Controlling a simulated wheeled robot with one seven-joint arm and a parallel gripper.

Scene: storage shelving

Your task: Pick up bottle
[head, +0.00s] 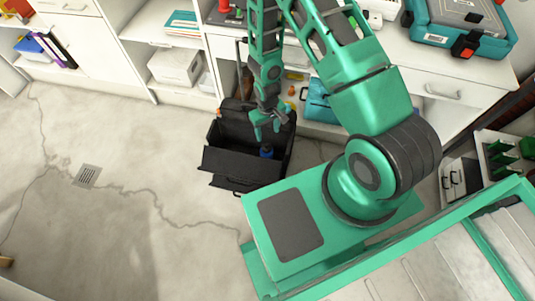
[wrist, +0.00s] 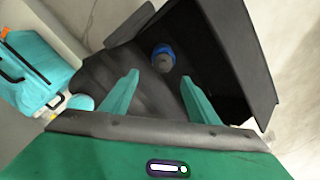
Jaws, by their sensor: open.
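The bottle has a blue ring around a grey cap. In the head view the bottle (head: 266,151) stands inside a black open case on the floor. In the wrist view the bottle (wrist: 163,58) shows from above, beyond and between my fingertips. My gripper (head: 267,128) is open and empty above the case, with the bottle just below it in the head view. Both fingers of my gripper (wrist: 158,82) show in the wrist view, apart from the bottle. The lower body of the bottle is mostly hidden.
The black case (head: 243,164) has raised walls and an open front flap around the bottle. A teal case (wrist: 30,65) stands beside it. White shelving (head: 135,35) runs behind.

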